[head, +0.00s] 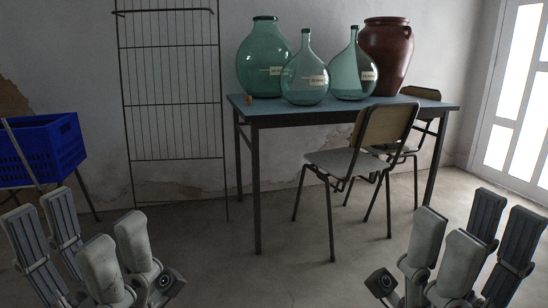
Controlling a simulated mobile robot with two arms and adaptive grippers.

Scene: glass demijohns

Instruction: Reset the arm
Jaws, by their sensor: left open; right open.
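My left gripper (92,240) is at the lower left of the head view, fingers pointing up and apart, open and empty. My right gripper (462,240) is at the lower right, also open and empty. Both are in front of the table and apart from everything. On the table (245,108) stand a large green demijohn (265,60), two smaller green demijohns with labels (304,80) and (352,72), and a brown glazed jar (388,50). All stand upright. A small cork-like object (248,98) lies near the table's left corner.
A chair (345,160) stands before the table, and another (420,93) at its right end. A blue crate (40,150) sits on a stand at the left. A wire rack (170,90) leans on the wall. A glazed door (515,100) is at the right. The middle floor is clear.

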